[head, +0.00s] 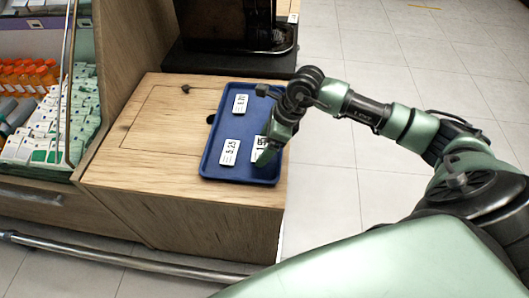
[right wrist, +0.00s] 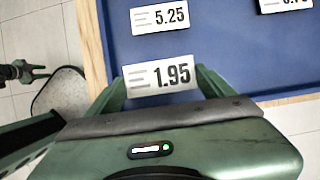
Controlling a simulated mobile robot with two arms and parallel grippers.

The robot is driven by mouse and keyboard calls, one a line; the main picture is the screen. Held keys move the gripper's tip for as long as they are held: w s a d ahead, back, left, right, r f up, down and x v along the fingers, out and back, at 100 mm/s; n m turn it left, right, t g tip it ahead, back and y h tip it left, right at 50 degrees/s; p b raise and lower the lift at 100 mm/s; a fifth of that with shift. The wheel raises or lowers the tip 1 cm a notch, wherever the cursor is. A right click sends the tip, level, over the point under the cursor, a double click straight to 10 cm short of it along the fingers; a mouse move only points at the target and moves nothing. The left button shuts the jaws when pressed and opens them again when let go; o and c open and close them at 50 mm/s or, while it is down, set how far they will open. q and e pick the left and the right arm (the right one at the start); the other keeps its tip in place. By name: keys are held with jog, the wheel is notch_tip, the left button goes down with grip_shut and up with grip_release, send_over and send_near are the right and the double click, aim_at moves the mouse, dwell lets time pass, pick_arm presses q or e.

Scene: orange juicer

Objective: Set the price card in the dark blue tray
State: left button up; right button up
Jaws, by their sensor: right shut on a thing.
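The dark blue tray (head: 208,163) lies on the wooden counter; its floor also shows in the right wrist view (right wrist: 225,45). My right gripper (head: 265,156) is over the tray's near right part, shut on the white price card reading 1.95 (right wrist: 172,75). In the head view this card (head: 259,143) is partly covered by the gripper. It appears over the tray, inside the rim; I cannot tell whether it touches the floor. A 5.25 card (head: 229,153) lies in the tray to its left. Another card (head: 240,104) lies farther back.
A black machine (head: 228,62) stands behind the tray. The wooden counter (head: 150,165) is clear on the left, except for a small dark knob (head: 186,89). A shelf with boxes and orange bottles (head: 30,75) stands at the far left. Tiled floor lies to the right.

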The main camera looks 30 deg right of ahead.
jog(key=shift+f, duration=2.25)
jog(key=o, duration=1.2)
jog(key=shift+f, duration=0.1)
jog(key=shift+o, duration=0.2)
jog(key=b+v, duration=0.1)
jog(key=v, duration=1.1)
